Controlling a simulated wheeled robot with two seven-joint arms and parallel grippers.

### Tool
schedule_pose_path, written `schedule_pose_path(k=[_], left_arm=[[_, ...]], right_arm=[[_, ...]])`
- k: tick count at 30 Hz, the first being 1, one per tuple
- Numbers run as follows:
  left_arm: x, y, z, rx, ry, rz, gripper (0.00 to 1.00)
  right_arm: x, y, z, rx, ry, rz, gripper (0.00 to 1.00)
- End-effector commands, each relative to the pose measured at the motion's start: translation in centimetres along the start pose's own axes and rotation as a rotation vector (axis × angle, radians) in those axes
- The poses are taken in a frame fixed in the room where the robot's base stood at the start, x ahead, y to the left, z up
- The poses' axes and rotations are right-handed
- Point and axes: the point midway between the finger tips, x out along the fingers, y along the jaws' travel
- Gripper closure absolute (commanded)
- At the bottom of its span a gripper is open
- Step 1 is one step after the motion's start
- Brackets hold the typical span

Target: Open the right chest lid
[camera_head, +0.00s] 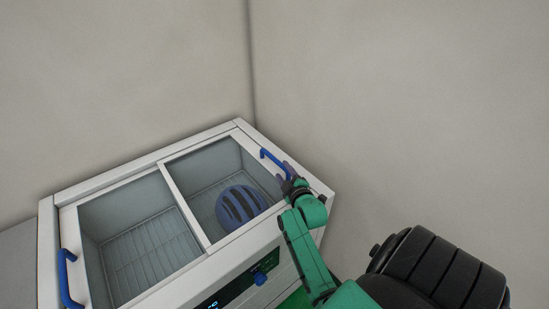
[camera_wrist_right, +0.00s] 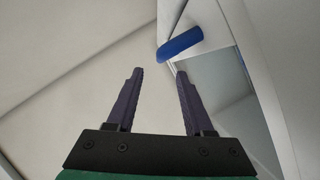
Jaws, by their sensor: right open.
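The white chest (camera_head: 190,262) stands in the corner with two glass-topped lids side by side. The right lid (camera_head: 205,160) lies flat over its compartment and looks closed. Its blue handle (camera_head: 273,160) is at the lid's right end and also shows in the right wrist view (camera_wrist_right: 181,44). My right gripper (camera_head: 287,178) is by the near end of this handle. In the wrist view the right gripper (camera_wrist_right: 160,74) is open with nothing between its fingers. The handle lies beyond the fingertips, mostly ahead of the right finger. My left gripper is not in view.
A blue and black striped round object (camera_head: 240,206) lies inside the right compartment on a wire rack. The left lid (camera_head: 130,183) looks closed and has a blue handle (camera_head: 67,278) at its left end. Grey walls meet behind the chest.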

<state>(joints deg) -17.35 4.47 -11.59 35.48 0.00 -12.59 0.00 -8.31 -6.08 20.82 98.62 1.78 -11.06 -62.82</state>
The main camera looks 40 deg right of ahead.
Motion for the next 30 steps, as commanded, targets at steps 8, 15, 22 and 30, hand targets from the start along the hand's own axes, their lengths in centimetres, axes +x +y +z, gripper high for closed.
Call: schedule_pose_path(k=[8, 15, 22, 30], left_arm=[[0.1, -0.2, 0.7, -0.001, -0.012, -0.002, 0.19], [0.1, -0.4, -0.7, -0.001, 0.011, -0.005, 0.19], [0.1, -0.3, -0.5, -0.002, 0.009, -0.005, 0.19], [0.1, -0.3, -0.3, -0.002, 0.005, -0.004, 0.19]], right_arm=[[7.1, 0.1, 0.0, 0.000, 0.001, 0.003, 0.48], [9.0, 0.1, 0.0, 0.000, 0.000, 0.001, 0.48], [8.9, 0.1, 0.0, -0.001, 0.000, 0.001, 0.67], [8.9, 0.1, 0.0, -0.001, 0.000, 0.001, 1.00]])
